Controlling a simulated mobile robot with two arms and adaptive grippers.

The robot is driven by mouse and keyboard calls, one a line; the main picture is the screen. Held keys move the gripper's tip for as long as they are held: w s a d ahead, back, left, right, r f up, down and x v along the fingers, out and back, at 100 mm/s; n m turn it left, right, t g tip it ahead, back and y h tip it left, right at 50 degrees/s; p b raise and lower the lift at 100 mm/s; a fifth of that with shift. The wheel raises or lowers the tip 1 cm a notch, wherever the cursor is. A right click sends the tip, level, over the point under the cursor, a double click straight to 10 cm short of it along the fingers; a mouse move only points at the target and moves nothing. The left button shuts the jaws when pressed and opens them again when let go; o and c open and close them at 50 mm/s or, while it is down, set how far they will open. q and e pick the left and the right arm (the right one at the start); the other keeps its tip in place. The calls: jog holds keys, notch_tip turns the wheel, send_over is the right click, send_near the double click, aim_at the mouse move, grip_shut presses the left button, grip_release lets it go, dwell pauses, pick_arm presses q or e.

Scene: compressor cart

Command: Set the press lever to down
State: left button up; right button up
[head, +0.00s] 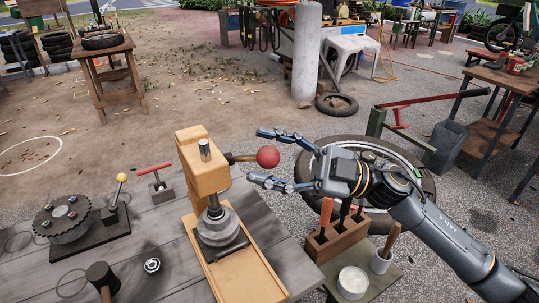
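The press (204,165) is a wooden block with a metal ram over a round base on a wooden board, at the table's right side. Its lever (240,158) sticks out to the right, roughly level, and ends in a red ball knob (268,157). My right gripper (258,155) comes in from the right with its fingers spread, one above and one below the knob in the picture. Gaps show between the fingers and the knob; I see no contact. My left gripper is not in view.
The grey wooden table (185,262) holds a dial device (66,218), a yellow-knobbed lever (121,178), a red-handled tool (154,168) and a mallet (102,277).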

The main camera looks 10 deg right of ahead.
jog(key=v, duration=1.2)
